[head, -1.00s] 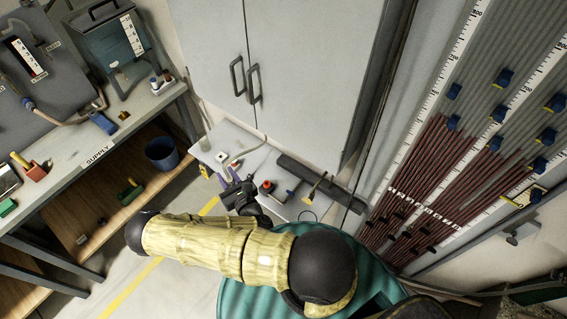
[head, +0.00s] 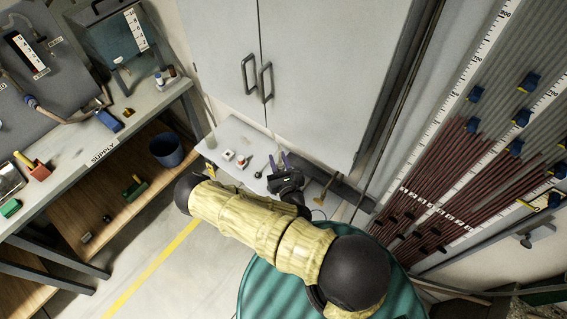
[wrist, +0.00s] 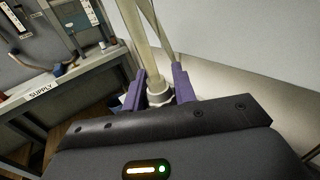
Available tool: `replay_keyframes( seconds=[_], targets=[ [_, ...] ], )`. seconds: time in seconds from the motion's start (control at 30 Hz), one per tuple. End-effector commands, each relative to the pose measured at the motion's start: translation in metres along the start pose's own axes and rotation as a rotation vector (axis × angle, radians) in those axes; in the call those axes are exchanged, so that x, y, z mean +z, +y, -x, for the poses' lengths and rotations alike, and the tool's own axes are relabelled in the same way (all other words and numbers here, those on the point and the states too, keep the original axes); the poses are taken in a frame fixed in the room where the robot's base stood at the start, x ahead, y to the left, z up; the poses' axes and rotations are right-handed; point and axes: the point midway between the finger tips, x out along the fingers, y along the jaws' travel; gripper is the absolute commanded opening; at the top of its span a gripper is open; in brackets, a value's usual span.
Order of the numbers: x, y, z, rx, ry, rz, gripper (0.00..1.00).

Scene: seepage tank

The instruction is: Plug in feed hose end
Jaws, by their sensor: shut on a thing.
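My gripper (wrist: 160,90) has its two purple fingers closed on a pale hose end with a white collar (wrist: 159,97). The translucent hose (wrist: 142,25) runs up and away from the fingers in the wrist view. In the head view my gripper (head: 284,163) is over the right part of a low white shelf, in front of the grey cabinet; the hose end is too small to make out there. I cannot tell which fitting is the socket for it.
The supply bench (head: 72,172) stands at left with tanks and a blue fitting (head: 109,121). Small parts lie on the white shelf (head: 232,132). A blue bucket (head: 166,150) sits below the bench. A tube board (head: 450,170) is at right, a teal ribbed drum (head: 262,290) in front.

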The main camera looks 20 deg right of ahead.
Motion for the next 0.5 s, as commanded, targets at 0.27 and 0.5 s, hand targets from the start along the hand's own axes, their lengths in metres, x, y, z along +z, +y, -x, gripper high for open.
replay_keyframes(
  seconds=[0.27, 0.5],
  targets=[
    [0.0001, -0.0001, 0.0, 0.0, 0.0, 0.0, 0.05],
    [-0.0097, -0.0014, -0.0079, -0.044, -0.003, -0.004, 0.05]
  ],
)
